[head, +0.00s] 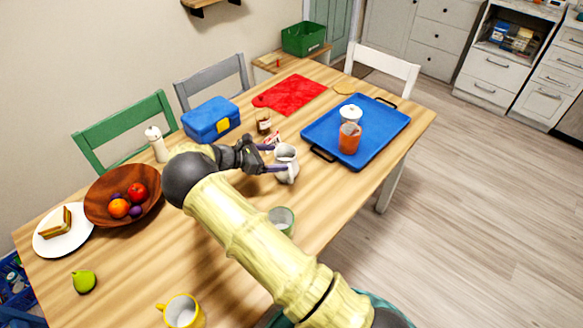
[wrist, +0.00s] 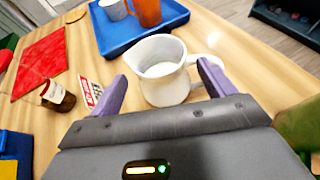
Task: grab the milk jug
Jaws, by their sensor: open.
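The milk jug (head: 286,168) is a small white pitcher standing upright on the wooden table. It also shows in the wrist view (wrist: 162,80), with its handle to the right. My gripper (head: 268,158) is open beside the jug in the head view. In the wrist view my gripper (wrist: 165,88) has its two purple fingers on either side of the jug's near part. The right finger is close to the handle; I cannot tell whether it touches.
A blue tray (head: 385,130) with an orange container (head: 349,138) and a white pot lies beyond the jug. A brown jar (head: 263,122) and a blue lunch box (head: 210,120) stand to its left. A green cup (head: 281,219) stands nearer.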

